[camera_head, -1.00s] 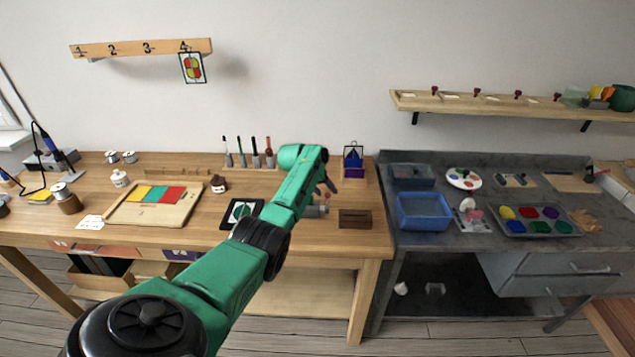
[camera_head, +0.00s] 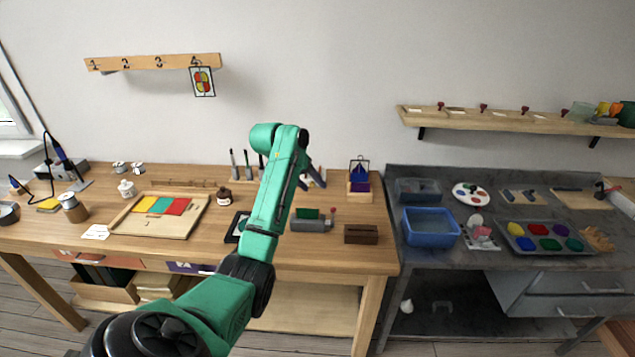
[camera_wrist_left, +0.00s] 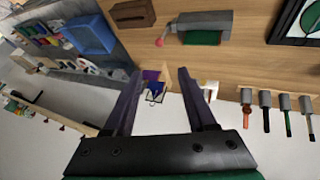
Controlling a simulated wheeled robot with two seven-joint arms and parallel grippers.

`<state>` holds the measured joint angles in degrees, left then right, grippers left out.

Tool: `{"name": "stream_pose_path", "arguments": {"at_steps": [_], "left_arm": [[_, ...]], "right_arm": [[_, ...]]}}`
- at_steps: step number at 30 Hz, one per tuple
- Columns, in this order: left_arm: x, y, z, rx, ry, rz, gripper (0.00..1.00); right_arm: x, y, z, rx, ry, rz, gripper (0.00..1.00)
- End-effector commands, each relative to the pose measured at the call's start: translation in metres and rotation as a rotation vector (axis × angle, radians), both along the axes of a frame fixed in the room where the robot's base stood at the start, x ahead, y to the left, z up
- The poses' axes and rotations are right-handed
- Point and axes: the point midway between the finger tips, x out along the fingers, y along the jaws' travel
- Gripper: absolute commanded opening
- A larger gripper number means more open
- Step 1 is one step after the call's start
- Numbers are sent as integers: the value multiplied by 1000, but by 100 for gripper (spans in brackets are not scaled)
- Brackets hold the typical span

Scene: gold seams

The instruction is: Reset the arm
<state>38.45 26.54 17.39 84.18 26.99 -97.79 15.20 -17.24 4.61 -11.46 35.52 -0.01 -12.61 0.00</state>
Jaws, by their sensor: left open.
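My green left arm (camera_head: 270,200) comes up from the bottom of the head view and bends over the wooden workbench (camera_head: 340,270). My left gripper (camera_head: 316,176) is in the air near the back of the bench, partly hidden behind the arm. In the left wrist view the gripper (camera_wrist_left: 160,76) shows two dark fingers spread apart with nothing held between them. Beyond them is a small stand with a purple piece (camera_wrist_left: 150,75), which also shows in the head view (camera_head: 359,186). My right gripper is not in view.
A grey vise with a green piece (camera_head: 311,222) and a dark brown block (camera_head: 361,234) lie right of the arm. A framed picture (camera_head: 236,228) is partly behind it. Upright tools (camera_head: 247,165) stand behind. A blue bin (camera_head: 431,228) is on the grey table.

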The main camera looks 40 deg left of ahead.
Motion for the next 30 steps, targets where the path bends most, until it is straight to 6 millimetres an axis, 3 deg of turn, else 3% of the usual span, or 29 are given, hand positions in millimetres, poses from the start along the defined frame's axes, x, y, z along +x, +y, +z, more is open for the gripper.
{"name": "stream_pose_path", "arguments": {"at_steps": [8,11,15,19,24,30], "left_arm": [[0,-1,-2,4,3,-3,56],[-8,-13,-24,54,39,-39,56],[-45,-64,-92,220,146,-194,56],[-95,-118,-141,326,205,-358,56],[-149,-165,-167,370,233,-494,56],[-200,-204,-176,372,241,-593,56]], "right_arm": [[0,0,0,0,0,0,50],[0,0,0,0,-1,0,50],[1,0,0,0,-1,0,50],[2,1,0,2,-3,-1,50],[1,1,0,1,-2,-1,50],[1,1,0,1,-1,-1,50]]}}
